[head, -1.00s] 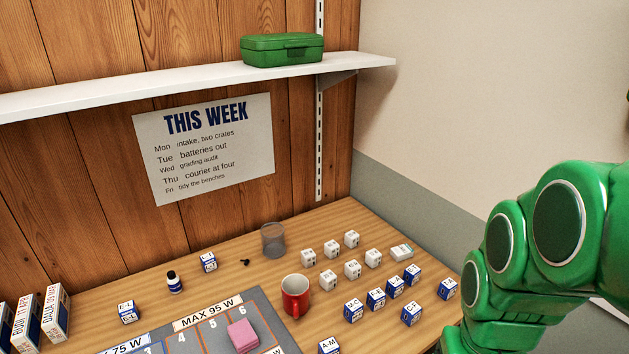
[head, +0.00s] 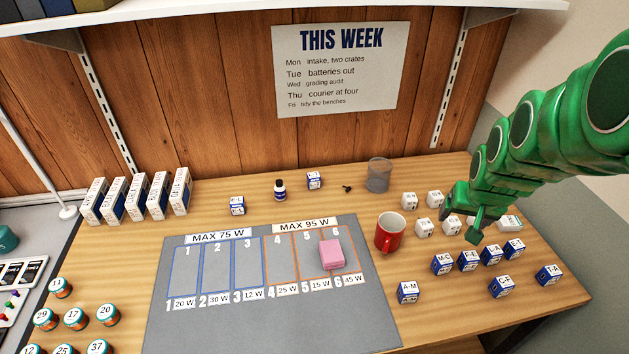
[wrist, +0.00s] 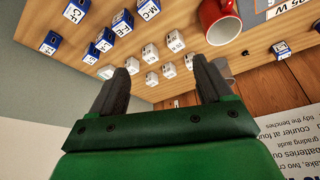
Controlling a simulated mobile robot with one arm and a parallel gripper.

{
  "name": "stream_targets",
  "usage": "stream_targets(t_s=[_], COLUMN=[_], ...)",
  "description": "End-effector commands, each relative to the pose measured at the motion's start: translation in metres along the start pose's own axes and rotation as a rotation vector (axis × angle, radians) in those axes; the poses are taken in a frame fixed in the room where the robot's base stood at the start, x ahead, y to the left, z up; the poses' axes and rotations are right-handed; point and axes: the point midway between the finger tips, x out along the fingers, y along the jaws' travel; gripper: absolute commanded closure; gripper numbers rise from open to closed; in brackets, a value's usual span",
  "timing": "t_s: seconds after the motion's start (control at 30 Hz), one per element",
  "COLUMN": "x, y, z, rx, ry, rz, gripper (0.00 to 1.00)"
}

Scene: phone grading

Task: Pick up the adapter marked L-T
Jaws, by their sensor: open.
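Small blue-and-white adapter boxes with letter marks stand on the bench in the head view. A front-right group includes ones reading M-C (head: 443,264), F-E (head: 468,261), C-F (head: 501,287), T-A (head: 547,275) and A-M (head: 408,292). Two more stand at the back, a left one (head: 237,205) and a right one (head: 314,180), with marks too small to read surely. I cannot tell which box is L-T. My gripper (head: 464,226) is open and empty, above the right side of the bench by the white cubes. In the wrist view its fingers (wrist: 162,80) are apart with nothing between them.
White cubes (head: 423,227) stand around my gripper. A red mug (head: 389,232), a grey cup (head: 379,175) and a dark bottle (head: 280,190) stand nearby. A grey mat (head: 200,320) carries a pink block (head: 331,254). Upright boxes (head: 140,195) and round jars (head: 73,318) are left.

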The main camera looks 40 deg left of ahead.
Motion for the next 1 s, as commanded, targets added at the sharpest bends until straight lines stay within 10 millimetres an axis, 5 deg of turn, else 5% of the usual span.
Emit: stream_targets(t_s=[0.5,1.0], x=[0.096,0.18], y=[-0.112,-0.25], z=[-0.103,-0.154], rx=[-0.14,-0.256], ry=[0.235,0.462], rz=[-0.073,-0.178], gripper=[0.21,0.21])
